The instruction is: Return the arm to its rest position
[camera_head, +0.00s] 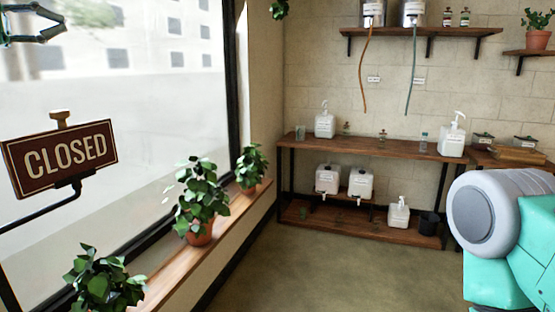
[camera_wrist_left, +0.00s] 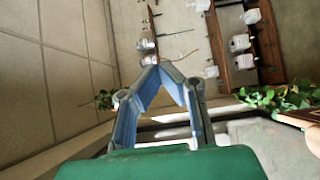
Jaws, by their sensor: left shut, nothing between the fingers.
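My left gripper (camera_head: 62,29) shows at the top left corner of the head view, raised in front of the bright window. Its fingertips meet and nothing is between them. In the left wrist view its two fingers (camera_wrist_left: 161,66) form a closed peak, with the room tilted on its side behind. A teal and grey part of my own arm fills the lower right of the head view. My right gripper is out of view.
A CLOSED sign (camera_head: 62,158) stands at left below the gripper. Potted plants (camera_head: 200,200) line the window sill (camera_head: 165,283). White pump buckets (camera_head: 325,123) stand on a wooden bench (camera_head: 360,146) at the back. The floor (camera_head: 340,275) ahead is clear.

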